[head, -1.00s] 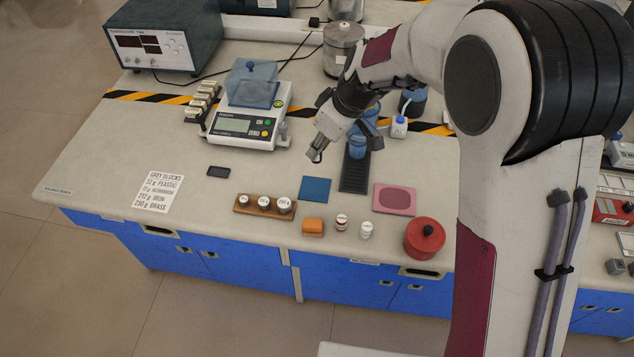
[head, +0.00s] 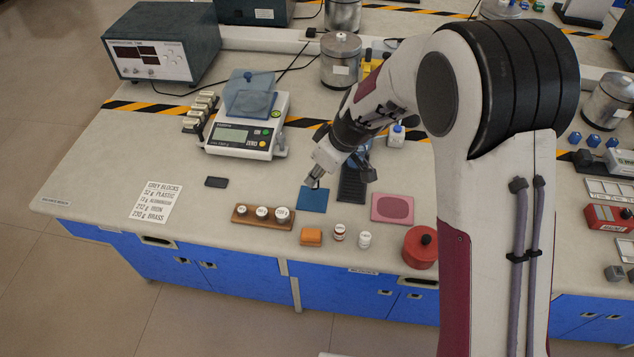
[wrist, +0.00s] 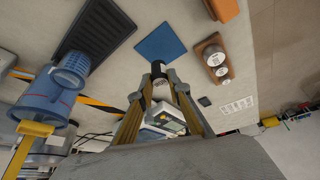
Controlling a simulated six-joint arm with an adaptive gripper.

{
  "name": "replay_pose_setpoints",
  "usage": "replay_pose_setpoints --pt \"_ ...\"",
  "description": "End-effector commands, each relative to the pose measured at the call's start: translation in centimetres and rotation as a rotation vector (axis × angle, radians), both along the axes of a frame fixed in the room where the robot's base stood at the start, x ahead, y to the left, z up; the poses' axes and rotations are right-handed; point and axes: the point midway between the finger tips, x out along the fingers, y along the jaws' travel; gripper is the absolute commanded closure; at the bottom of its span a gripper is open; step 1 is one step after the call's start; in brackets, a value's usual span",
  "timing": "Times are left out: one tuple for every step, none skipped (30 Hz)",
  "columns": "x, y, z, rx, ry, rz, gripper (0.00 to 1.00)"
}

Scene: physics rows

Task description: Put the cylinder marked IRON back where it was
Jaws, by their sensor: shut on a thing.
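My gripper (head: 313,182) is over the blue square mat (head: 312,203) in the head view, its fingers pointing down. In the wrist view my gripper (wrist: 160,80) is shut on a small cylinder (wrist: 158,69) with a dark end and a pale side. No marking can be read on it, so I cannot tell whether it is the one marked IRON. The blue mat (wrist: 160,43) lies just beyond the held cylinder in the wrist view. A printed card (head: 158,201) on the bench lists grey blocks, with iron among the lines.
A wooden rack (head: 240,219) with three white-topped pieces stands left of the mat. An orange block (head: 311,236), two small bottles and a red pot (head: 420,249) are in front. A black tray (head: 352,187) and pink mat (head: 378,208) lie right; the balance (head: 238,139) stands behind.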

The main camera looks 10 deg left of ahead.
Motion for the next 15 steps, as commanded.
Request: replay_pose_setpoints --pt "0.0 0.0 -0.3 0.0 0.001 0.0 1.0" --pt "-0.1 0.0 -0.5 -0.001 0.002 0.0 1.0" --pt "-0.1 0.0 -0.8 -0.001 0.002 0.0 1.0" --pt "-0.1 -0.1 -1.1 -0.002 0.003 -0.001 1.0" --pt "-0.1 -0.1 -1.4 -0.002 0.003 -0.001 1.0" --pt "-0.1 0.0 -1.9 -0.002 0.003 0.0 1.0" --pt "-0.1 0.0 -2.2 -0.001 0.004 -0.001 1.0" --pt "-0.1 0.0 -2.5 -0.001 0.003 -0.001 1.0" --pt "0.0 0.0 -2.9 -0.001 0.002 -0.001 1.0" --pt "0.0 0.0 -3.1 -0.002 0.001 -0.001 1.0" --pt "0.0 0.0 -3.3 -0.002 0.001 -0.001 1.0" --pt "0.0 0.0 -3.5 0.0 0.002 -0.001 1.0" --pt "0.0 0.0 -3.6 -0.001 0.001 -0.001 1.0" --pt "0.0 0.0 -3.7 -0.001 0.001 -0.001 1.0" --pt "0.0 0.0 -3.7 -0.001 0.0 0.0 1.0"
